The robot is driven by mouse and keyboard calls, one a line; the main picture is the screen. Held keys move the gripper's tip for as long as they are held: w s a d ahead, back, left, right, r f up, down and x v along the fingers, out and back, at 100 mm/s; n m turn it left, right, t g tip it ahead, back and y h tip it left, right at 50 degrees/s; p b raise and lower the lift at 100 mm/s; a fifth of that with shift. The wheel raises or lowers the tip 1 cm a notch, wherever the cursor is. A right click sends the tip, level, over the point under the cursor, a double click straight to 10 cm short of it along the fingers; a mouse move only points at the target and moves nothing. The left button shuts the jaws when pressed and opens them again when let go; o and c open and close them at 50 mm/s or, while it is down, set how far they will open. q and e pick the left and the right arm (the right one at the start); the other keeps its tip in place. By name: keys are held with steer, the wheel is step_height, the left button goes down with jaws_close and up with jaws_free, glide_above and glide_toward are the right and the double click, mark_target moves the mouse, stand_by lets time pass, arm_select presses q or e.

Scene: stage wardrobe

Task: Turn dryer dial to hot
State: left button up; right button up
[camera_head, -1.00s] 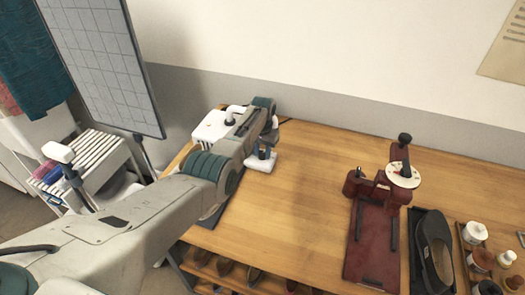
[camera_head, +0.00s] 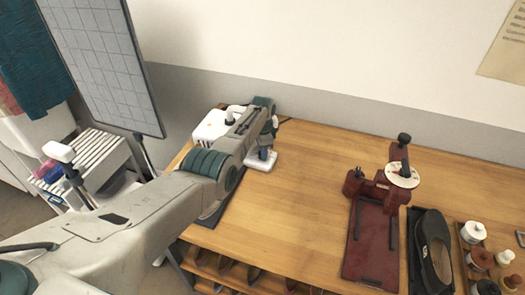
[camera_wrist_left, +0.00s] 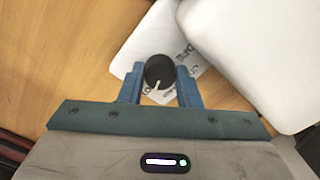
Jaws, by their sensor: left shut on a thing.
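The dryer (camera_head: 211,126) is a white box at the back left of the wooden table, largely covered by my left arm in the head view. Its white body (camera_wrist_left: 240,50) fills the upper right of the left wrist view. The dial (camera_wrist_left: 159,71) is a round black knob with a white pointer line, on a flat white plate (camera_wrist_left: 195,66) with printed lettering. The pointer aims toward the bottom of the wrist picture. My left gripper (camera_wrist_left: 160,84) is shut on the dial, one blue finger on each side. The right gripper is not in view.
A dark red machine (camera_head: 378,225) with a round white disc stands right of centre on the table (camera_head: 290,190). The table between my left arm and the machine is clear.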

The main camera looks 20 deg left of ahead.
arm_select(q)
steer(key=shift+r+m, duration=0.1)
steer(key=shift+m, duration=0.5)
steer(key=o, duration=1)
steer(key=shift+c, duration=0.2)
steer(key=shift+r, duration=0.4)
step_height(320, 180, up, 10)
steer(key=b, duration=0.1)
steer(key=shift+f, duration=0.1)
